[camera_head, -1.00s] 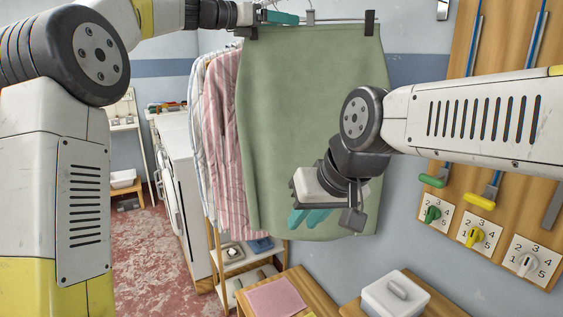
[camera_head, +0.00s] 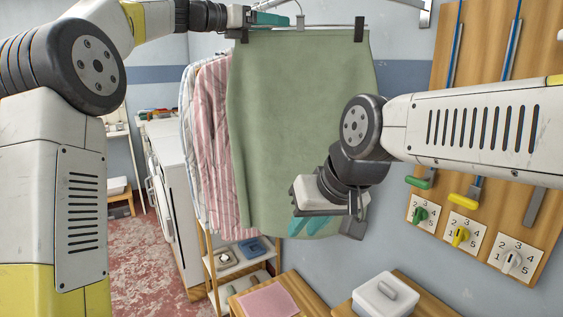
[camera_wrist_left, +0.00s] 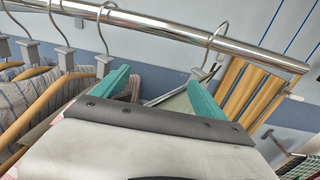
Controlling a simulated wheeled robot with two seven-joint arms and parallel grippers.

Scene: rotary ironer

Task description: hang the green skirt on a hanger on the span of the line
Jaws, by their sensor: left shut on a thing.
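The green skirt (camera_head: 290,120) hangs flat from a hanger (camera_head: 318,28) with dark clips (camera_head: 359,30) at its top corners. My left gripper (camera_head: 270,19) is shut on the hanger near its left end. In the left wrist view its teal fingers (camera_wrist_left: 157,95) stand just below a chrome rail (camera_wrist_left: 170,27), the line. A hook (camera_wrist_left: 217,42) beside the right finger overlaps the rail; whether it bears on it I cannot tell. My right gripper (camera_head: 308,225) is in front of the skirt's lower part; its teal fingertips overlap the cloth in view, and its opening is unclear.
Striped shirts (camera_head: 215,140) hang close left of the skirt, and their wooden hangers (camera_wrist_left: 50,100) crowd the rail's left side. A wooden board with dials (camera_head: 461,236) is on the right. Below stand a shelf rack (camera_head: 240,262) and a white lidded box (camera_head: 385,297).

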